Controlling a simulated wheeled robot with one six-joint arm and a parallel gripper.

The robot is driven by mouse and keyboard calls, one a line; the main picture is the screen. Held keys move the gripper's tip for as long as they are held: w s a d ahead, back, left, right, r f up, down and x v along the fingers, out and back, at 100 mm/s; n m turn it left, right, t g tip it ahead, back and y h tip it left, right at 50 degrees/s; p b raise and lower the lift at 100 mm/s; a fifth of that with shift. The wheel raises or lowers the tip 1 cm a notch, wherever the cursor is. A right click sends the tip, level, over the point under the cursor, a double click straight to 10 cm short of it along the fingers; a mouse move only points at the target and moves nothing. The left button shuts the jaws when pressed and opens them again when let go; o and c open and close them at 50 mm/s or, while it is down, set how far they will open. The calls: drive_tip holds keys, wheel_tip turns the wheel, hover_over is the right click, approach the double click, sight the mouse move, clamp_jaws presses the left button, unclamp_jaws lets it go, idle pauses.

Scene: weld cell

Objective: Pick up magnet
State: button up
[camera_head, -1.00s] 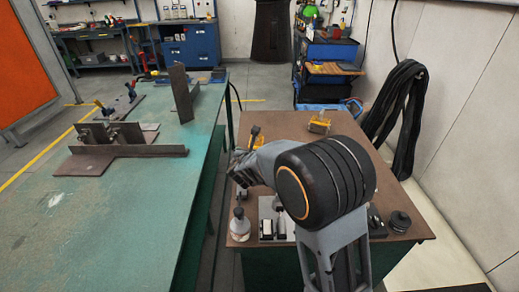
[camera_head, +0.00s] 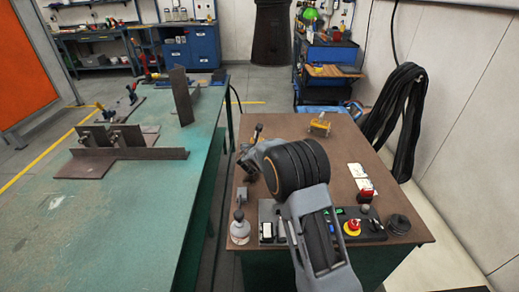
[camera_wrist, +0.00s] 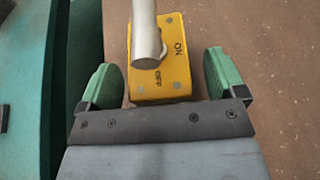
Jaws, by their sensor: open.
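In the wrist view, a yellow magnet (camera_wrist: 176,75) marked ON and OFF, with a grey metal lever over it, lies on the brown table top. My gripper (camera_wrist: 160,72) is open, its two green finger pads on either side of the magnet's near part, with a gap on each side. I cannot tell how high the fingers are above the table. In the head view my arm mostly hides this magnet near the table's left edge; only the dark lever knob (camera_head: 258,128) shows clearly. A second yellow magnet (camera_head: 319,124) stands farther back on the table.
A control panel with a red emergency button (camera_head: 353,227), a clear bottle (camera_head: 240,228) and a black round knob (camera_head: 399,223) are at the front of the brown table (camera_head: 385,190). White papers (camera_head: 360,172) lie on the right. A green welding table (camera_head: 120,220) stands left, across a gap.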

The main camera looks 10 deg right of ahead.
drive_tip(key=shift+w+d+f, duration=0.15)
drive_tip(key=shift+w, duration=0.25)
drive_tip(key=shift+c, duration=0.4)
clamp_jaws()
drive_tip(key=shift+r, duration=0.2)
